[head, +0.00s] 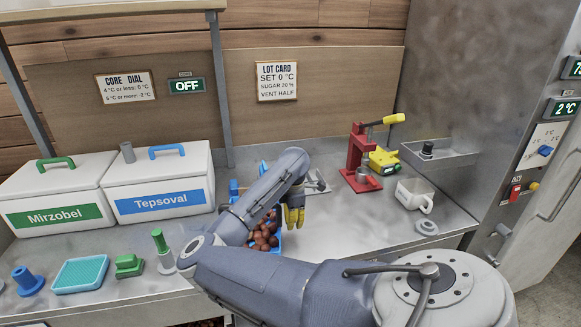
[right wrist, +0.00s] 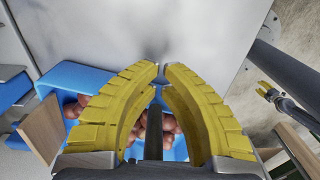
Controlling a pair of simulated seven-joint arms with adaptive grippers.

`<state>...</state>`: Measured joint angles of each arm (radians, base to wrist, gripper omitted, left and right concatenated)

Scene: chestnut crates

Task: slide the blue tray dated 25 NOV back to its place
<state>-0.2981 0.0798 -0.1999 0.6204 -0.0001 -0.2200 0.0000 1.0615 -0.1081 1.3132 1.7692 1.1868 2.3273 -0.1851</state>
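The blue tray (head: 268,247) holds brown chestnuts (head: 262,232) and lies on the steel counter, partly hidden by my right arm. Its blue rim (right wrist: 75,76) also shows in the right wrist view, with chestnuts behind the fingers. No date can be read on it. My right gripper (head: 293,217) hangs just beside and above the tray's right side. In the right wrist view its yellow fingers (right wrist: 160,73) bow outward and their tips come together, with nothing seen held. A small yellow gripper (right wrist: 266,91), seemingly my left, shows at the right edge there; its opening is too small to judge.
Crates labelled Mirzobel (head: 55,215) and Tepsoval (head: 160,200) stand at left. A teal tray (head: 80,274) and green and blue tools are in front. A red press (head: 360,160), a white cup (head: 415,196) and a grey ring (head: 426,227) stand at right. The counter between tray and cup is clear.

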